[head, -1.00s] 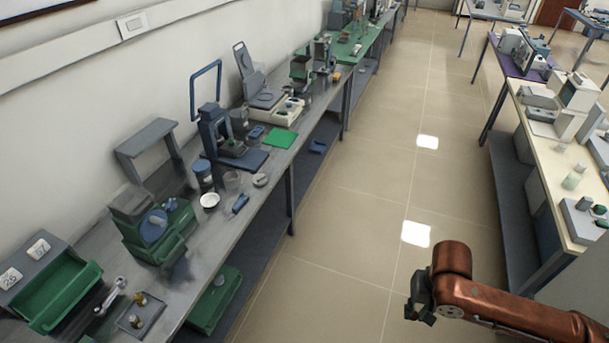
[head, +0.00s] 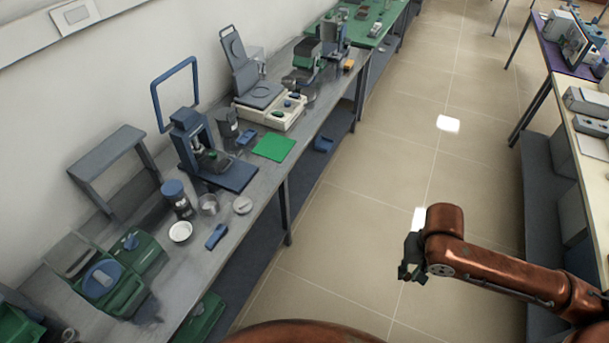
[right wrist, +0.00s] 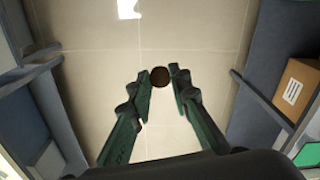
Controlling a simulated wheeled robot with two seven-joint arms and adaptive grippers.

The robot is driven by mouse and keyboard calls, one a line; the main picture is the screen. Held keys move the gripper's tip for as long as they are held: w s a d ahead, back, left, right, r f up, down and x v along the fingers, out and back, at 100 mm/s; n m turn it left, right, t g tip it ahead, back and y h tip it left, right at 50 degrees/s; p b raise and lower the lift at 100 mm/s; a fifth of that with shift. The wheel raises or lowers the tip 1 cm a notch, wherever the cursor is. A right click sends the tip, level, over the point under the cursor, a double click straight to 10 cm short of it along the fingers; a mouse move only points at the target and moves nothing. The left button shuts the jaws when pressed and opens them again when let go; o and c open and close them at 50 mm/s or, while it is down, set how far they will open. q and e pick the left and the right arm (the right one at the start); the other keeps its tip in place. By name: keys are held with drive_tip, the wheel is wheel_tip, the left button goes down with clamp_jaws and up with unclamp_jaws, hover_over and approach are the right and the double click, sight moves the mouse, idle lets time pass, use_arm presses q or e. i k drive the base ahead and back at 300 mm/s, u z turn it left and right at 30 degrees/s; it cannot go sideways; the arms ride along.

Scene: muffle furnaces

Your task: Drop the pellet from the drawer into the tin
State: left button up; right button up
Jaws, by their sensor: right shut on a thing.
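My right gripper (head: 408,271) is over the floor aisle, to the right of the left bench. In the right wrist view its two fingers (right wrist: 160,80) are closed on a small dark brown round pellet (right wrist: 160,77) at their tips. A green drawer (head: 18,328) shows only partly at the bottom left corner. A small round grey container (head: 243,205), which may be the tin, stands near the bench's front edge. A white dish (head: 180,231) stands to its left. My left gripper is not in view.
The grey bench (head: 222,245) also bears a blue-lidded jar (head: 177,198), a clear beaker (head: 208,204), a blue press (head: 203,155), a green mat (head: 273,147) and green devices (head: 110,280). The tiled aisle (head: 350,220) is clear. A second bench stands on the right.

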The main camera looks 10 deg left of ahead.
sight(215, 207)
drive_tip(key=u, duration=0.65)
drive_tip(key=i, duration=0.85)
drive_tip(key=u, duration=0.9)
